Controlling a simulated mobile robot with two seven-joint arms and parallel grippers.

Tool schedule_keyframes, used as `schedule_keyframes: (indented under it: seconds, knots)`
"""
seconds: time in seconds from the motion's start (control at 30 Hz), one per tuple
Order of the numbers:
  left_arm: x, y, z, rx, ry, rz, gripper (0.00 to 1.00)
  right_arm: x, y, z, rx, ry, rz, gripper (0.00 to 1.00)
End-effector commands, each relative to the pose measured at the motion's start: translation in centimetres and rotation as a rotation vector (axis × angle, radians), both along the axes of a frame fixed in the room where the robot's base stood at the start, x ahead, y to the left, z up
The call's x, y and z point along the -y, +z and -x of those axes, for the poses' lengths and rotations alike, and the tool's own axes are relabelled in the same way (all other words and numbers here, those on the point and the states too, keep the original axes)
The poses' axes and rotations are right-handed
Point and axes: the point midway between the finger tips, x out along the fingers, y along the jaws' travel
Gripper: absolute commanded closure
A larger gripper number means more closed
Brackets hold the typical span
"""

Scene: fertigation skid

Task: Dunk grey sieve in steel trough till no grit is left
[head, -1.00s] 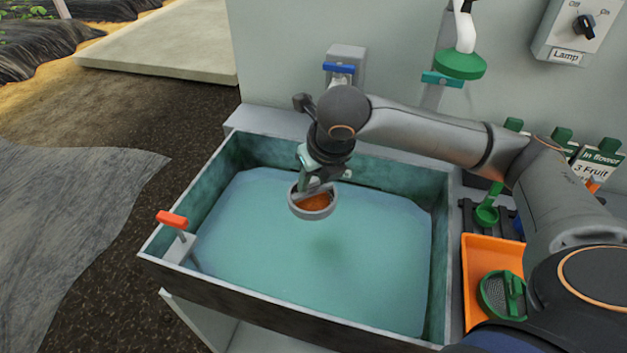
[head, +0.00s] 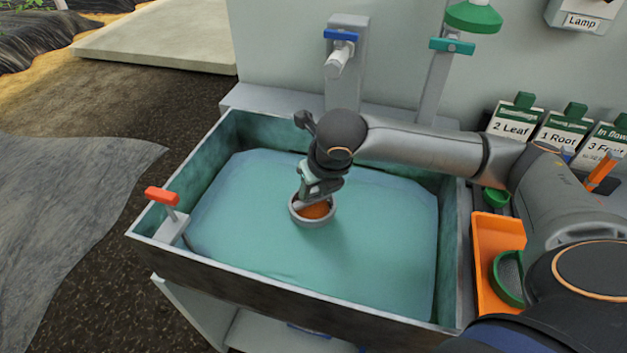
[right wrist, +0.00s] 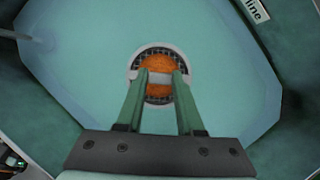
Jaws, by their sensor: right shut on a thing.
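The grey sieve (head: 312,219) is a small round ring with orange-brown grit (head: 315,210) inside. It is at the water of the steel trough (head: 258,275), left of the trough's middle. My right gripper (head: 308,192) comes from above and is shut on the sieve's grip. In the right wrist view the gripper (right wrist: 159,80) holds a pale bar across the sieve (right wrist: 184,62), with grit and dark mesh on both sides of it. I cannot tell how deep the sieve's underside sits in the water. My left gripper is not in view.
A red-handled valve (head: 163,196) stands at the trough's left rim. A blue-handled tap (head: 340,50) and a green shower head (head: 473,17) are behind. An orange tray (head: 484,262) with a green sieve (head: 508,277) lies to the right. Label cards (head: 514,122) stand at the back right.

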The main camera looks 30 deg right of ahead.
Motion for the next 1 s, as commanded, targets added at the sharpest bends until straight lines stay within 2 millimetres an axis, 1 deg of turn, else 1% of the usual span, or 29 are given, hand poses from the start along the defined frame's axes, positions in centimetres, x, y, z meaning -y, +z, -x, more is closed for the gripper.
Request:
schedule_keyframes:
  seconds: [0.03, 0.1, 0.27, 0.5, 0.73, 1.0]
  knots:
    - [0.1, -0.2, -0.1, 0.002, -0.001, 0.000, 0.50, 0.0, -0.7, 0.0, -0.001, 0.000, -0.001, 1.00]
    - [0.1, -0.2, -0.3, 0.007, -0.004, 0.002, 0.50, 0.0, -1.4, 0.0, -0.002, 0.000, -0.001, 1.00]
    - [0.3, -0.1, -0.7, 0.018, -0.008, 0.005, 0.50, 0.0, -3.0, 0.0, -0.001, -0.001, -0.001, 1.00]
    - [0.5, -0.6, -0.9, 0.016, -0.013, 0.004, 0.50, -0.1, -5.3, 0.0, -0.001, 0.000, -0.002, 1.00]
    - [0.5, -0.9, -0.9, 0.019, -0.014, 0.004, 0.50, 0.0, -6.5, 0.0, 0.000, -0.001, -0.001, 1.00]
    - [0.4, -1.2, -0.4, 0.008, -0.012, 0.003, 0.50, 0.0, -6.8, 0.0, 0.000, 0.000, -0.001, 1.00]
